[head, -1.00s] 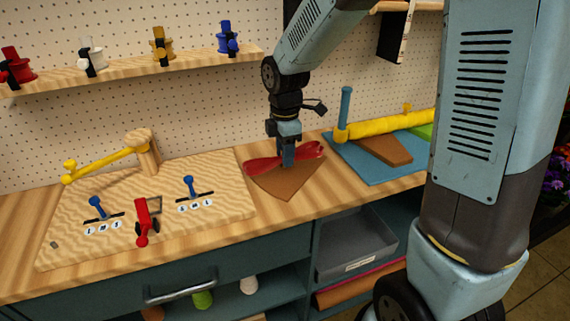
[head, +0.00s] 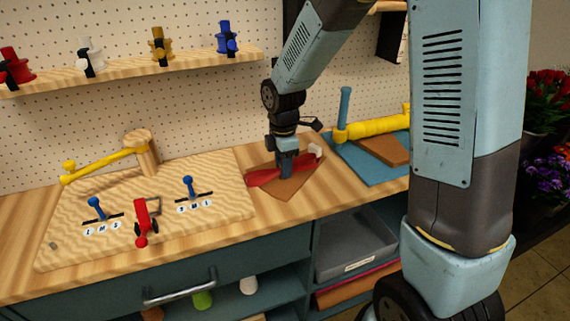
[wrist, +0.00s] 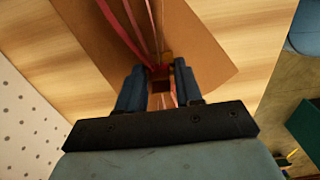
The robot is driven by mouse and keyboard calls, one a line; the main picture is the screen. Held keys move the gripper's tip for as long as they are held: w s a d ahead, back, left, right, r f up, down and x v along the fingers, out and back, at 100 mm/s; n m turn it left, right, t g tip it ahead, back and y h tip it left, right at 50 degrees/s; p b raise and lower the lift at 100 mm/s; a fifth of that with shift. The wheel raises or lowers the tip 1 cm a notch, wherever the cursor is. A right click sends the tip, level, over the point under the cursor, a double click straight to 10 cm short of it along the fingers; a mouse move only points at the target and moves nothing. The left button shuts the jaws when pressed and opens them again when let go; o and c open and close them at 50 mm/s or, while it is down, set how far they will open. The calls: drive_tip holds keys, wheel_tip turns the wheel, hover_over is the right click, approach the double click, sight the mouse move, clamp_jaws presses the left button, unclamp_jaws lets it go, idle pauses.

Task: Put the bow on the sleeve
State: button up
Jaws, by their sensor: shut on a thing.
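The red bow (head: 264,178) is held in my gripper (head: 286,172), which is shut on its middle and points down. The brown paper sleeve (head: 288,194) lies on the wooden worktop directly below. The bow overlaps the sleeve in the head view; I cannot tell whether it touches it. In the wrist view my gripper (wrist: 161,72) is over the brown sleeve (wrist: 205,50), and red strands of the bow (wrist: 122,35) run up between the fingers. The fingers hide the bow's centre.
A sand-coloured wooden board (head: 120,222) with blue levers and a red one lies to the left. A blue mat (head: 372,172) with a yellow roller (head: 378,126) lies to the right. A shelf of ribbon spools (head: 140,68) hangs behind. A grey tray (head: 350,245) is below.

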drive_tip(key=o, duration=1)
wheel_tip(320, 180, up, 12)
drive_tip(key=s+d+r+m+t, duration=0.2)
drive_tip(key=s+d+r+m, duration=0.1)
drive_tip(key=s+d+m, duration=0.3)
drive_tip(key=s+d+r+m+t, duration=0.1)
drive_tip(key=s+d+r+m, duration=0.3)
drive_tip(key=s+d+m, duration=0.2)
drive_tip(key=s+d+r+m+t, duration=0.2)
drive_tip(key=s+d+r+m, duration=0.2)
drive_tip(key=s+d+m, duration=0.2)
drive_tip(key=shift+s+d+r+m+t, duration=0.15)
drive_tip(key=shift+s+m, duration=0.35)
drive_tip(key=shift+m, duration=0.3)
drive_tip(key=shift+s+d+f+m+t, duration=0.15)
drive_tip(key=shift+s+m, duration=0.35)
drive_tip(key=shift+m, duration=0.3)
drive_tip(key=shift+r, duration=0.1)
